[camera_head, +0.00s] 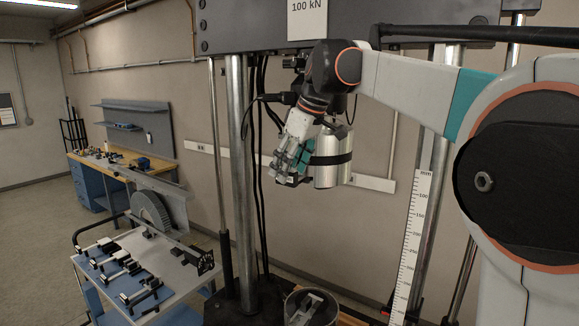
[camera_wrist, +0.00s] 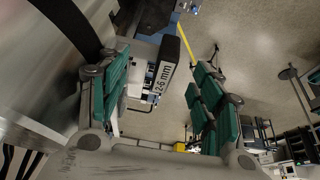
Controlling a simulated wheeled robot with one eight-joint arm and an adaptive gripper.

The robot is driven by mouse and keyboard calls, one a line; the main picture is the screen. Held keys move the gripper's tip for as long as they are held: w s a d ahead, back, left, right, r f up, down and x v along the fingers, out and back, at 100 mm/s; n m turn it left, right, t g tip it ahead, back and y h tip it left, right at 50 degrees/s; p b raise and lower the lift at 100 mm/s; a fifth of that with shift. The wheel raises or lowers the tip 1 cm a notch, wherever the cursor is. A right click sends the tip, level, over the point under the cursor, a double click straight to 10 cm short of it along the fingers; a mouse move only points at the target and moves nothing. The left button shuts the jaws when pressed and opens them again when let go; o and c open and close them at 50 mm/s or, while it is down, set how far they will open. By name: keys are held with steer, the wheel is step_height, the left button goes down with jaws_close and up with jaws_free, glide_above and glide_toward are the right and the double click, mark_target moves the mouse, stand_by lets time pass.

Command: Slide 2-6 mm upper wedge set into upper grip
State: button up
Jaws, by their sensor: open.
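The upper grip (camera_head: 327,172), a metallic cylinder with a black band, hangs below the crosshead. My gripper (camera_head: 293,158) is at its left side in the head view. In the wrist view the grip's metal body (camera_wrist: 45,65) fills the left. The 2-6 mm wedge set (camera_wrist: 167,68), a dark block with a white label and pale parts, shows between the open teal-padded fingers of my gripper (camera_wrist: 165,100). It is close to the left finger and clear of the right one. I cannot tell whether it touches the left finger or how far it sits in the grip.
A trolley (camera_head: 178,284) at lower left bears several dark tools. A lower cylinder (camera_head: 311,307) with metal parts in it stands below the gripper. Frame columns (camera_head: 238,190) flank the grip. A workbench (camera_head: 150,166) stands far left. Open floor (camera_wrist: 255,45) lies beyond the right finger.

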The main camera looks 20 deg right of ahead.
steer(key=shift+p+v, duration=1.35)
steer(key=shift+v, duration=1.05)
steer(key=v, duration=1.2)
steer(key=shift+f, duration=0.1)
steer(key=shift+c, duration=0.5)
stand_by(0.4)
